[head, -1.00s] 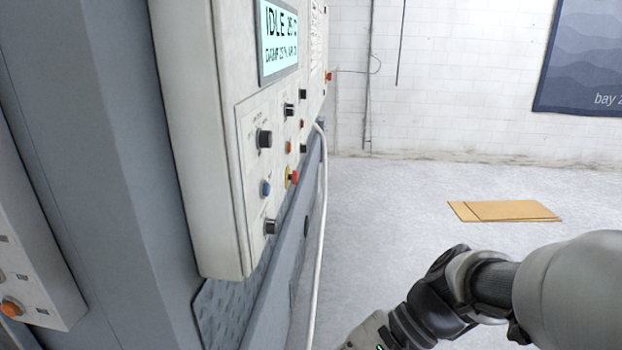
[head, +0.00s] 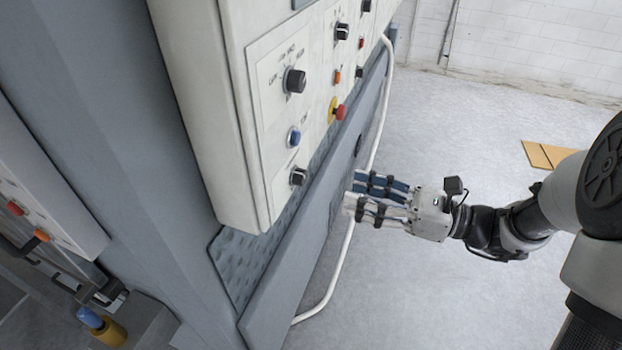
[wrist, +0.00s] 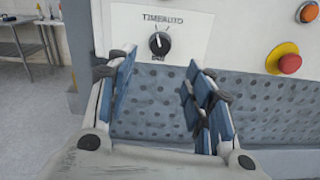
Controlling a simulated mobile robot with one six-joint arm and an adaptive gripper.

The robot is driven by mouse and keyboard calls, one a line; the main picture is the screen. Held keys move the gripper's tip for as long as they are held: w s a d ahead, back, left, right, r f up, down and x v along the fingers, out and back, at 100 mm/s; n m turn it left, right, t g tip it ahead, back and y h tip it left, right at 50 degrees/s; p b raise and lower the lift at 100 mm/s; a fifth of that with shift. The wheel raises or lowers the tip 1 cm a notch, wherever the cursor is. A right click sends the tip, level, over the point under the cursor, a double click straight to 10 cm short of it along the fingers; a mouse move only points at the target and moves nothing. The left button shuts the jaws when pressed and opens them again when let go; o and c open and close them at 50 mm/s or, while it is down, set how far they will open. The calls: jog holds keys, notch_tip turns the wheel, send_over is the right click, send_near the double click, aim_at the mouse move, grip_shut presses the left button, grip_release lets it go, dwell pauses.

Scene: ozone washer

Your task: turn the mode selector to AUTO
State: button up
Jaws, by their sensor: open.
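A red emergency button (wrist: 290,64) on a yellow base is right of the knob. A blue button (head: 294,137) and another selector knob (head: 295,80) sit above it. A white pipe (head: 340,260) runs along the machine's front.

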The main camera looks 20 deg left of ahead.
aim_at(305, 178)
jog(key=a, duration=0.7)
jog(key=w+a+b, duration=0.1)
jog(key=a, duration=0.2)
jog(key=shift+a, duration=0.25)
jog(key=shift+c, duration=0.6)
jog(key=c, duration=1)
